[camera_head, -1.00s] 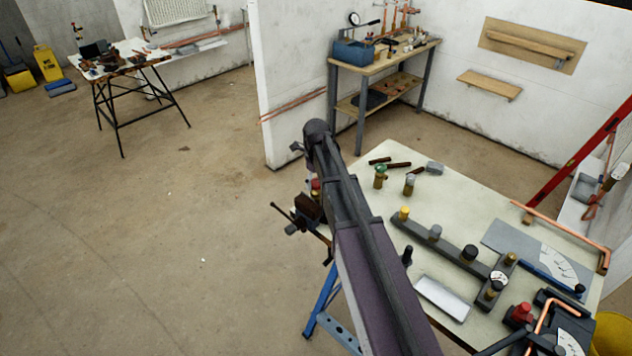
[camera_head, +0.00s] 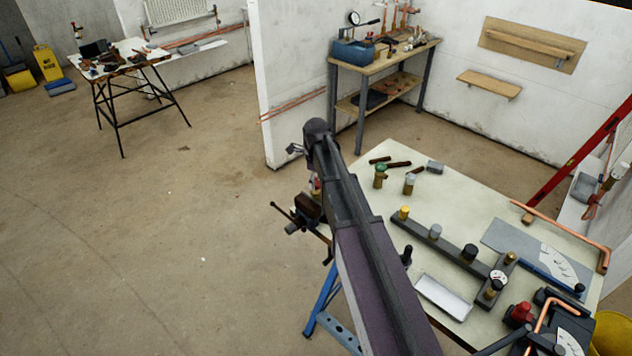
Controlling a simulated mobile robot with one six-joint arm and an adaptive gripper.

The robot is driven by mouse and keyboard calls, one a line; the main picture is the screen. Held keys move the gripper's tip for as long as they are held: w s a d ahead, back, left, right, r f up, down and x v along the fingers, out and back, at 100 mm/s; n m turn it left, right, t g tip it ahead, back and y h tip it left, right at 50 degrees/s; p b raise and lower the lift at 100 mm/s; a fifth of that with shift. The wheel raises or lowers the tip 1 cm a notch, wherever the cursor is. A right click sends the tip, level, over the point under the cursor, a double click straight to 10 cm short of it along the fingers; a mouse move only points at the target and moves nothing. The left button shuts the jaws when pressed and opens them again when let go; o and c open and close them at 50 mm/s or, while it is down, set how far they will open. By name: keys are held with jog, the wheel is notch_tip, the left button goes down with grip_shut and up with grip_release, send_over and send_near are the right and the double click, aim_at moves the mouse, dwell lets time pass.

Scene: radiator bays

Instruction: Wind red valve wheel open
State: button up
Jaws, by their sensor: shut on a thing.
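A dark vise (camera_head: 308,210) with a bar handle sits at the bench's left edge, partly covered by my arm. Just above it, a small sliver of a reddish and grey part (camera_head: 315,186) shows beside my arm; I cannot tell its full shape. Another red-topped valve (camera_head: 520,313) stands at the bench's lower right.
Valves with green (camera_head: 380,174) and grey (camera_head: 410,182) tops stand near my arm. A dark manifold bar (camera_head: 447,246) with several knobs, a tray (camera_head: 442,297) and bent copper pipe (camera_head: 570,234) lie on the bench. Floor at the left is open.

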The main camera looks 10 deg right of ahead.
jog(key=n, duration=0.3)
jog(key=shift+s+n, duration=0.1)
jog(key=shift+n, duration=0.3)
jog(key=n, duration=0.3)
jog(key=shift+n, duration=0.4)
jog(key=n, duration=0.6)
jog(key=shift+s+n, duration=0.1)
jog(key=shift+n, duration=0.2)
jog(key=shift+o, duration=0.2)
jog(key=n, duration=0.3)
jog(key=shift+n, duration=0.4)
jog(key=n, duration=0.3)
jog(key=shift+n, duration=0.3)
jog(key=n, duration=0.6)
jog(key=shift+n, duration=0.4)
jog(key=o, duration=1.2)
jog(key=shift+f, duration=0.1)
